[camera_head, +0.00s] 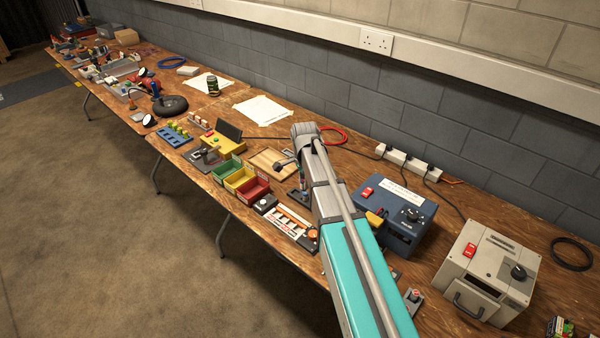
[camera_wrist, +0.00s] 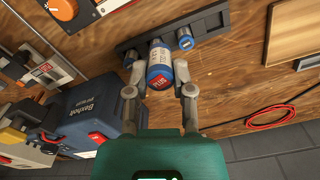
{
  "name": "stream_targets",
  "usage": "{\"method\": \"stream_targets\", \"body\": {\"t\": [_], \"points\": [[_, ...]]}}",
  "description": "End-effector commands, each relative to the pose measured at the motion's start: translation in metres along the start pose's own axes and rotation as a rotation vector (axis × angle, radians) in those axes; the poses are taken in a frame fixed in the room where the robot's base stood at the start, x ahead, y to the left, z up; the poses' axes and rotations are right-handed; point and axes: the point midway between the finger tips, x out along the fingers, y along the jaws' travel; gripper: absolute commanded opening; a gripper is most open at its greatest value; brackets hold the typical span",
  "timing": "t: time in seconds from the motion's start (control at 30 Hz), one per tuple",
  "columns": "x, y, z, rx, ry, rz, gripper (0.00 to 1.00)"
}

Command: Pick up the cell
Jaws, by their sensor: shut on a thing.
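The cell (camera_wrist: 160,66), a blue and white cylinder with a red label at its near end, is between the fingers of my gripper (camera_wrist: 161,82) in the wrist view. The fingers are shut on its sides. It looks larger than its neighbours, but I cannot tell whether it is clear of the rack. Behind it is a dark rack (camera_wrist: 212,33) on the wooden bench. One other cell (camera_wrist: 185,40) stands in the rack to the right, and a smaller grey and blue end (camera_wrist: 131,58) shows to the left. In the head view my arm mostly hides this spot.
A blue charger box (camera_wrist: 92,108) stands close left of my gripper in the wrist view; the head view shows it right of my arm (camera_head: 397,211). A beige box (camera_head: 487,268) is further right. Red, yellow and green bins (camera_head: 240,178) stand left. A red cable (camera_head: 333,134) lies near the wall.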

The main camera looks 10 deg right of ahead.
Motion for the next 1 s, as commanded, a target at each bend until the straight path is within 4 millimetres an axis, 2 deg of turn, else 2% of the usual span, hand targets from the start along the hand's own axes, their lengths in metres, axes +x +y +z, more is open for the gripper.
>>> {"method": "stream_targets", "body": {"t": [0.03,0.1,0.33,0.5,1.0], "points": [[-0.008,0.014,0.002,0.000,0.000,0.000,0.00],[-0.013,0.025,0.004,0.000,0.000,0.000,0.00],[-0.022,0.047,0.006,0.000,0.000,0.000,0.00],[-0.024,0.053,0.006,-0.001,0.000,0.000,0.00],[-0.024,0.053,0.006,-0.001,0.000,0.000,0.00]]}}
